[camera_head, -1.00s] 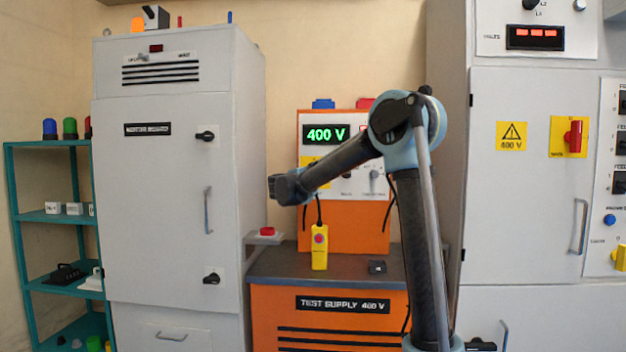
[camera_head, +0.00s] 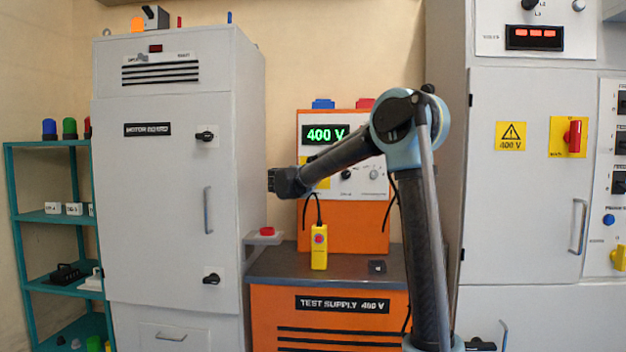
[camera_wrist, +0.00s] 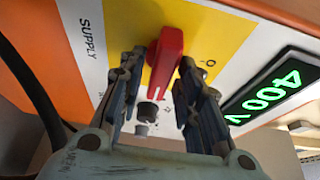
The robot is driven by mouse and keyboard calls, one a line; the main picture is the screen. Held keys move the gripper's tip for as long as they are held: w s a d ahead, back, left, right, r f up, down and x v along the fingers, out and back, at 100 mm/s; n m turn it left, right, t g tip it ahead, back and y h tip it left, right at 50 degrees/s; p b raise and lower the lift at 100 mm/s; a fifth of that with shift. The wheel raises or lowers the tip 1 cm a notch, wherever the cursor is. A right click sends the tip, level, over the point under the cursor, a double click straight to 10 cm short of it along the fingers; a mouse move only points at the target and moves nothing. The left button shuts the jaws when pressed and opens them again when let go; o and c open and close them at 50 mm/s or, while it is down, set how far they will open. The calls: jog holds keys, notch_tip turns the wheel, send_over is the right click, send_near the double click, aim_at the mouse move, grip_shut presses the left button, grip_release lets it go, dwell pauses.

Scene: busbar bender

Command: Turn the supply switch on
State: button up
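The supply switch is a red handle (camera_wrist: 167,58) on a yellow plate (camera_wrist: 205,28) marked "SUPPLY" in the wrist view. My gripper (camera_wrist: 160,72) is open, with one finger on each side of the handle. The fingertips are close to it; I cannot tell whether they touch. A green display (camera_wrist: 272,97) beside the plate reads 400 V. In the head view the display (camera_head: 326,134) is lit on the orange and white test supply (camera_head: 345,225). My gripper (camera_head: 285,182) and forearm hide the switch there.
A grey cabinet (camera_head: 160,200) stands left, another (camera_head: 520,190) right.

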jog(key=shift+o, duration=0.3)
jog(key=shift+f, duration=0.1)
jog(key=v, duration=1.1)
jog(key=shift+s, duration=0.35)
jog(key=shift+a, duration=0.15)
